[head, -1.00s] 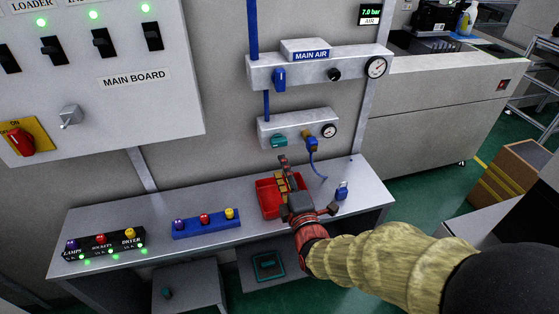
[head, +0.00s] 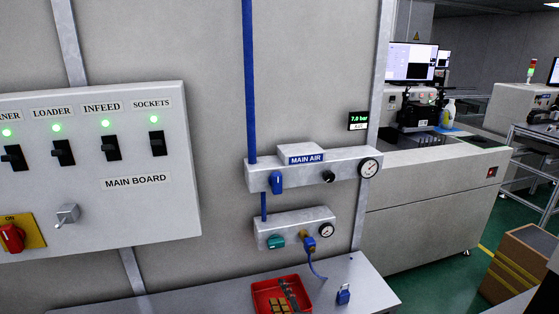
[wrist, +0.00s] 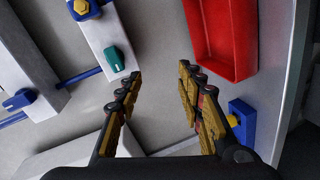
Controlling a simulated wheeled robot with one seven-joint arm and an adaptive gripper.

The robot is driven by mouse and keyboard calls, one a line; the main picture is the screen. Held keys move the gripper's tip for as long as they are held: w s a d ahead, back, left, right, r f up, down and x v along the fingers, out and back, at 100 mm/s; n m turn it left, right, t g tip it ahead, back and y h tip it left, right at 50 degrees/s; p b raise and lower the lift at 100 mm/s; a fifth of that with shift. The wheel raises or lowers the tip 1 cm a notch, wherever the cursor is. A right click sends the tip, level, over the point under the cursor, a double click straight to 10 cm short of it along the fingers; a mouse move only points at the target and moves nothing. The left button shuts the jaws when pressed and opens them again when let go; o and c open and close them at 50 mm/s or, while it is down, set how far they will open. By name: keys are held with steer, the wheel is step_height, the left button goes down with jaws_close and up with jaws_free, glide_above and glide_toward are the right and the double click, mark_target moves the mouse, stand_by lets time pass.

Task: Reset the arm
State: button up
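The main board (head: 95,175) hangs at left.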

steer(key=s+f+m+g, duration=0.3)
steer(key=s+f+g, duration=0.1)
steer(key=f, duration=0.2)
steer(key=s+d+m+g+h, duration=0.2)
steer(key=s+d+m+g, duration=0.3)
steer(key=s+m, duration=0.3)
steer(key=s+d+r+m+h+p, duration=0.1)
steer(key=s+d+r+m, duration=0.2)
steer(key=s+d+r, duration=0.3)
steer(key=s+d+r+m+h+p, duration=0.1)
steer(key=s+d+r+m, duration=0.3)
steer(key=r, duration=0.9)
steer(key=s+d+p, duration=0.1)
steer(key=s+d, duration=0.2)
steer(key=shift+s+d+r+h, duration=0.15)
steer(key=shift+s+h, duration=0.15)
